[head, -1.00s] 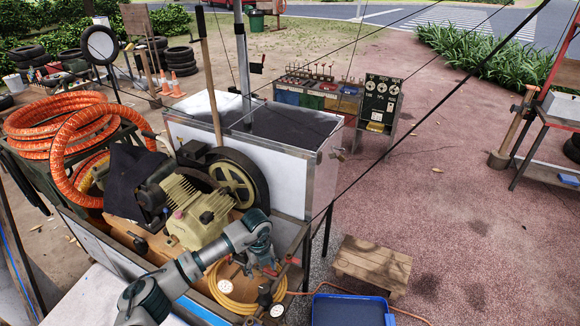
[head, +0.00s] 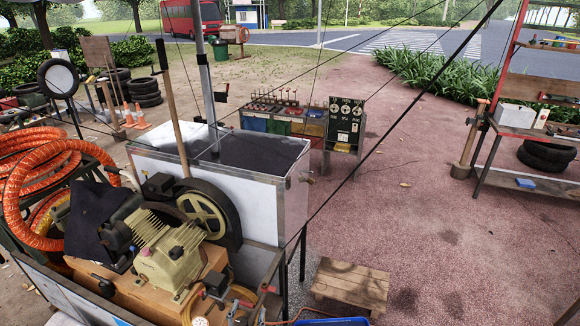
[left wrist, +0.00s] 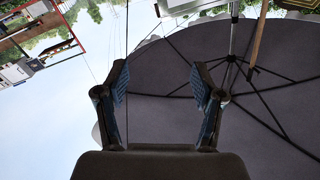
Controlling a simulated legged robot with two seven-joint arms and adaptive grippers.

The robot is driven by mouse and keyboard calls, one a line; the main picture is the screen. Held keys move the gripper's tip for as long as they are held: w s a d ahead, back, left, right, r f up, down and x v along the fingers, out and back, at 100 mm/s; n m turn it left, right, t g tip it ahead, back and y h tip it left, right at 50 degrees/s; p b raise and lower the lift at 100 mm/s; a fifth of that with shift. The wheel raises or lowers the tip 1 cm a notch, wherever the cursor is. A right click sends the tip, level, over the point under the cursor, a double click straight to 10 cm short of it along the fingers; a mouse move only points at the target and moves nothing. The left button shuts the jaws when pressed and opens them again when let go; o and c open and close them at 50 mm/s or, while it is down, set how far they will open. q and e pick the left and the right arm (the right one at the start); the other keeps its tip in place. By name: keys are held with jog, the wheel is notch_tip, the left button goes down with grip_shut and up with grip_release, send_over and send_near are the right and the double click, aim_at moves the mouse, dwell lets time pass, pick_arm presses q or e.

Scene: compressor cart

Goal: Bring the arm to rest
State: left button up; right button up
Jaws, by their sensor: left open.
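My left gripper (left wrist: 160,84) shows in the left wrist view, with its two blue-padded fingers wide apart and nothing between them. Behind the fingers are a dark canopy with thin ribs (left wrist: 190,75) and pale sky. I cannot make out my left arm or gripper in the head view. My right gripper is in neither view. The compressor (head: 170,255), with its black-rimmed wheel, sits on the cart at lower left.
Orange hose coils (head: 40,190) lie left of the compressor. Behind it stand a white bin (head: 262,190) and a long-handled tool (head: 172,110). The reddish ground beyond is mostly clear.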

pick_arm(q)
jog(key=s+a+f+n+g+y, duration=0.2)
jog(key=s+a+f+g, duration=0.2)
jog(key=s+f, duration=0.25)
jog(key=s+a+f+n+g+y, duration=0.1)
jog(key=s+a+f+g, duration=0.35)
jog(key=f, duration=0.25)
jog(key=s+a+f+g, duration=0.1)
jog(key=s+f+g, duration=0.2)
jog(key=s, duration=0.5)
jog(key=s+f+g, duration=0.3)
jog(key=s, duration=0.5)
notch_tip(320, 180, down, 27)
jog(key=s+g, duration=0.1)
jog(key=s, duration=0.2)
jog(key=s+a+f+g, duration=0.1)
jog(key=s+a+f, duration=0.2)
jog(key=s+f, duration=1.2)
jog(key=shift+s+f, duration=0.4)
jog(key=shift+s, duration=0.85)
jog(key=shift+a+g, duration=0.1)
jog(key=shift+g, duration=0.15)
